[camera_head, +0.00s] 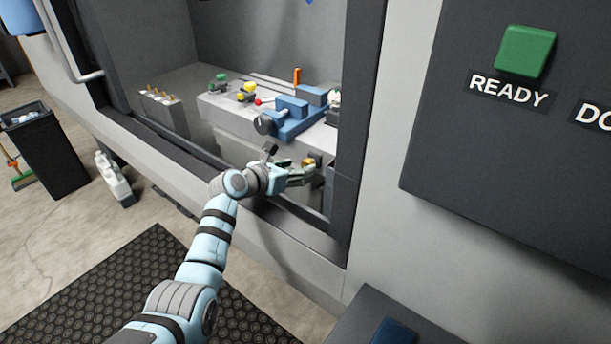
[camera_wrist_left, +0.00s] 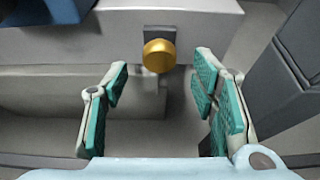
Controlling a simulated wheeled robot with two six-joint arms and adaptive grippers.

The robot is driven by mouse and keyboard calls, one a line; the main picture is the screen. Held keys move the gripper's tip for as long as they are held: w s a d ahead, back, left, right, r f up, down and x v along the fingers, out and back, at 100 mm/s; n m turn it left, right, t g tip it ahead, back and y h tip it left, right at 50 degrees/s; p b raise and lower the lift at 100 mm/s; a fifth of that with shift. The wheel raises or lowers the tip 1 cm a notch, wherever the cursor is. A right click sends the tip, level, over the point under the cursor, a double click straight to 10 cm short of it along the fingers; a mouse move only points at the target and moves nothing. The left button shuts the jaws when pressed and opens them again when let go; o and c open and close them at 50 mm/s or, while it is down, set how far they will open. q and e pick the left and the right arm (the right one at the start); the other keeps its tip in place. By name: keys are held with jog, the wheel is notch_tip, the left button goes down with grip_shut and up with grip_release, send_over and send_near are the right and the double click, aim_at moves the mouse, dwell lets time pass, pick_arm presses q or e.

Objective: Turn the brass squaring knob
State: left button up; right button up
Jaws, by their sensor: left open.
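The brass squaring knob (camera_head: 308,162) sits low on the front face of the grey machine bed, near the right side of the booth opening. In the left wrist view the knob (camera_wrist_left: 159,55) is a round gold disc on a dark square mount. My left gripper (camera_head: 297,174) is open and reaches through the opening close to the knob. In the left wrist view its fingers (camera_wrist_left: 160,85) stand apart, with the knob ahead of and between them, not visibly touched. My right gripper is in neither view.
The dark opening frame (camera_head: 343,205) stands close to the right of my left gripper. A blue vise (camera_head: 295,118) with a black round handle (camera_head: 264,124) sits on the bed above. A panel with a green READY button (camera_head: 525,51) is at right. A bin (camera_head: 45,150) stands left.

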pick_arm(q)
jog(key=b+x, duration=0.2)
jog(key=x, duration=0.2)
jog(key=shift+w+d+f+b, duration=0.1)
jog(key=shift+b, duration=0.3)
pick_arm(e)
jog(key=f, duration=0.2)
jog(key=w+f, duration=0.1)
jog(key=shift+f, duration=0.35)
